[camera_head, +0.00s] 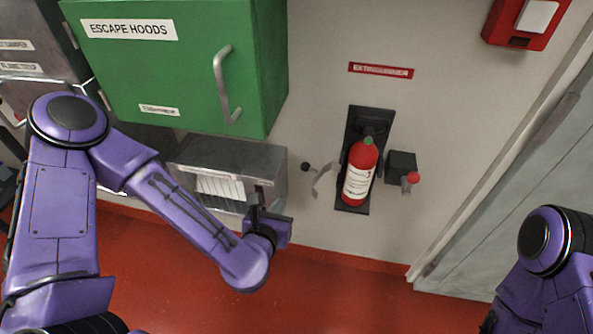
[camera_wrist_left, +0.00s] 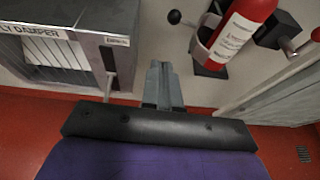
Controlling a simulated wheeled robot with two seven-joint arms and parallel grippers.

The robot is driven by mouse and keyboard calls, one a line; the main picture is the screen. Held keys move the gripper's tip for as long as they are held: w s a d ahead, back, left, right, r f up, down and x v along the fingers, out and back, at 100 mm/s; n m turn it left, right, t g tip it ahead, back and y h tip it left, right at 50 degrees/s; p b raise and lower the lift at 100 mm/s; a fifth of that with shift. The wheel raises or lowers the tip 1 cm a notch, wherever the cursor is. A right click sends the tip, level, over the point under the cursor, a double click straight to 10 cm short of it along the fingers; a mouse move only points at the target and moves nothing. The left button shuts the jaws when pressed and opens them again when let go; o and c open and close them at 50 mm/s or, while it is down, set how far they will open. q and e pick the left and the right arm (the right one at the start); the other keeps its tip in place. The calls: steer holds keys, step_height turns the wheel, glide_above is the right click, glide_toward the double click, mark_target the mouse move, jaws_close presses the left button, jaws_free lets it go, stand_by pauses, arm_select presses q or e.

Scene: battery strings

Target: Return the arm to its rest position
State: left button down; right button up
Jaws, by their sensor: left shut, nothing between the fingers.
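My left arm (camera_head: 185,205) is purple and comes in from the left, bent at the elbow. Its gripper (camera_head: 257,192) is in front of the wall below the green cabinet, beside a grey louvred damper box. In the left wrist view the gripper (camera_wrist_left: 159,66) is shut and empty, its fingers together. It appears apart from the damper box and the extinguisher. My right arm (camera_head: 550,265) shows only in part at the lower right; its gripper is out of view.
A green escape-hoods cabinet (camera_head: 180,60) hangs above the damper box (camera_head: 222,155). A red extinguisher (camera_head: 360,172) sits in a wall bracket, with a red-knobbed lever (camera_head: 412,178) beside it. A grey door (camera_head: 510,170) is at right. The red floor (camera_head: 350,300) is clear in the middle.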

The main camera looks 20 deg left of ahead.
arm_select(q)
steer(key=shift+w+f, duration=0.1)
steer(key=shift+f, duration=0.05)
steer(key=s+a+f+m+g, duration=0.1)
steer(key=s+f+m+g, duration=0.25)
steer(key=f+m, duration=0.5)
steer(key=s+a+f+m+g, duration=0.15)
steer(key=s+f+m, duration=0.35)
steer(key=m, duration=0.7)
steer(key=s+a+f+m+g+y, duration=0.1)
steer(key=s+a+f+m+g, duration=0.1)
steer(key=s+a+f+m, duration=0.2)
steer(key=s+a+f+m+g+y+p, duration=0.1)
steer(key=s+a+f+m+g, duration=0.2)
steer(key=s, duration=0.7)
steer(key=a+f+m, duration=0.1)
steer(key=a+m, duration=0.1)
steer(key=a, duration=0.1)
steer(key=shift+s+f+g, duration=0.2)
steer(key=shift+s+g, duration=0.1)
steer(key=shift+s, duration=0.1)
steer(key=shift+m, duration=0.35)
